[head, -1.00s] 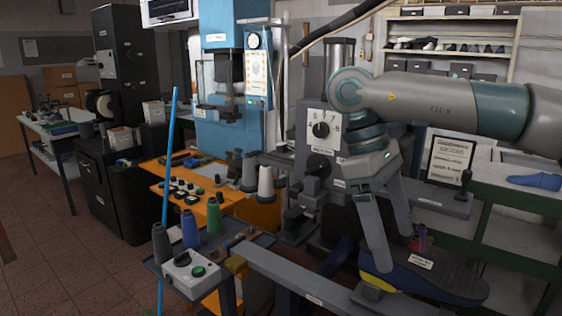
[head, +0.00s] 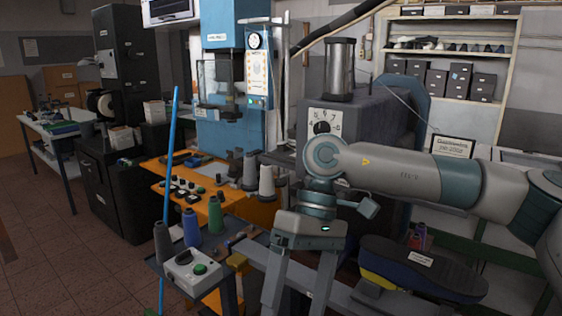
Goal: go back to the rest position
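My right arm comes in from the right across the picture. Its gripper (head: 298,290) points down at the lower middle, with two grey fingers spread apart and nothing seen between them. The lower ends of the fingers are close to or past the bottom edge. The gripper is to the left of a dark shoe-shaped piece (head: 425,272) with a white label and a yellow edge, and apart from it in the picture. My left gripper is not in view.
A small tray with a grey control box (head: 191,269) and thread spools (head: 191,228) stands left of the gripper. A grey machine (head: 380,115) with a dial is behind my arm. A blue upright pole (head: 170,150) stands at left. Open floor (head: 75,250) shows at far left.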

